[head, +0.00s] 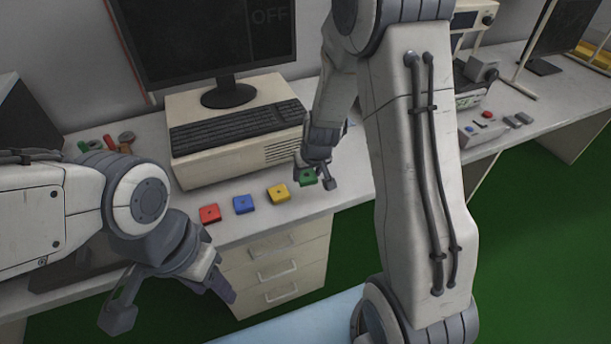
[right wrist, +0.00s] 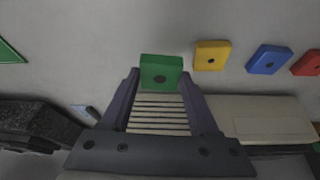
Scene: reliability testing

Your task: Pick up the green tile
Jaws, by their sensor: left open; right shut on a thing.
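The green tile (head: 307,178) is a small square block with a dark centre spot, at the right end of a row of coloured tiles on the desk. My right gripper (head: 316,178) is shut on it, with a finger at each side. In the right wrist view the green tile (right wrist: 161,71) sits between the fingertips of my right gripper (right wrist: 161,76). I cannot tell whether it touches the desk. My left gripper (head: 170,302) is open and empty, low in front of the desk's front edge.
Yellow (head: 278,193), blue (head: 243,204) and red (head: 210,213) tiles lie left of the green one. Behind them stand a beige computer case (head: 225,165), a keyboard (head: 237,128) and a monitor (head: 205,45). Drawers (head: 275,265) are below the desk.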

